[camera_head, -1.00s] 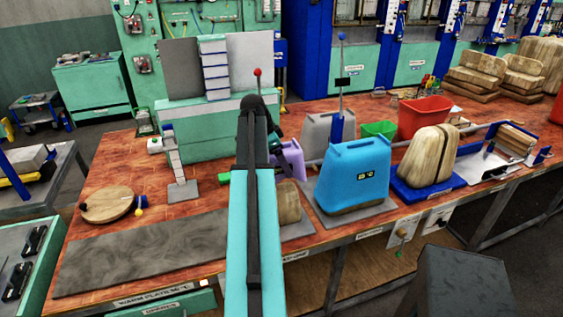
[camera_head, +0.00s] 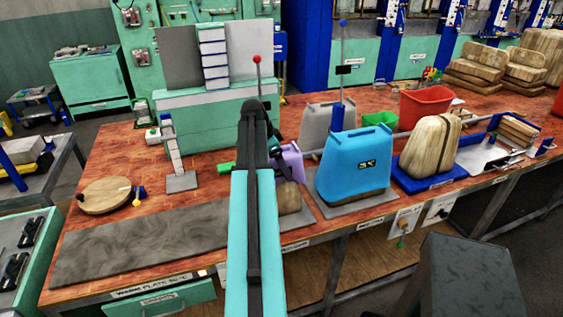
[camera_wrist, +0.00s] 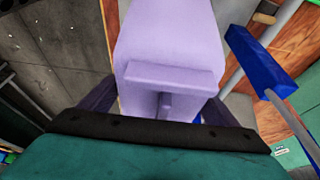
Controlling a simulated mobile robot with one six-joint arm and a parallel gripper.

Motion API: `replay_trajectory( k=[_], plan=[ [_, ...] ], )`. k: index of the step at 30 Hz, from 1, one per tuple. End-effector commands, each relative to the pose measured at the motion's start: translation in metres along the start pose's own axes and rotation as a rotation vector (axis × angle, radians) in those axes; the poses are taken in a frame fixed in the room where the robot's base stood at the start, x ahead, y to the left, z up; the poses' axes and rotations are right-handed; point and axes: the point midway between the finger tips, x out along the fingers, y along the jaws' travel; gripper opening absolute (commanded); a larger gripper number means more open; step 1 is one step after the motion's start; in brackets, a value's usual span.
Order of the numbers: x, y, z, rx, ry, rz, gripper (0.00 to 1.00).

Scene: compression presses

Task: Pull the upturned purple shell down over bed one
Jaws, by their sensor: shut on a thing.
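The purple shell (camera_head: 292,161) stands behind a wooden form (camera_head: 288,199) on a grey plate, which I take for bed one; my arm hides much of both. In the wrist view the shell (camera_wrist: 165,45) fills the top centre, with a raised ledge facing me. My gripper (camera_wrist: 163,103) has a dark finger on each side of the shell's near part and is shut on it. In the head view my gripper (camera_head: 275,147) is small and dark at the shell's left edge. Whether the shell touches the form is hidden.
A blue shell (camera_head: 350,165) sits over the bed to the right. A grey shell (camera_head: 322,125) and a blue-sleeved lever (camera_head: 337,130) stand behind. A green bin (camera_head: 380,118) and red bin (camera_head: 425,107) lie further back. A grey plate (camera_head: 140,245) covers the front left.

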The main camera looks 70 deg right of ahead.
Motion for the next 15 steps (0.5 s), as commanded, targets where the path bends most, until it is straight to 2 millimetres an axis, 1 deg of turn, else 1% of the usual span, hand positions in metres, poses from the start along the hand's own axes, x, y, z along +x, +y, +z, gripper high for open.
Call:
replay_trajectory(
  k=[1, 15],
  plan=[
    [0.007, 0.000, 0.003, 0.000, 0.000, 0.000, 0.32],
    [0.046, 0.000, 0.019, -0.001, 0.000, 0.000, 0.32]
  ],
)
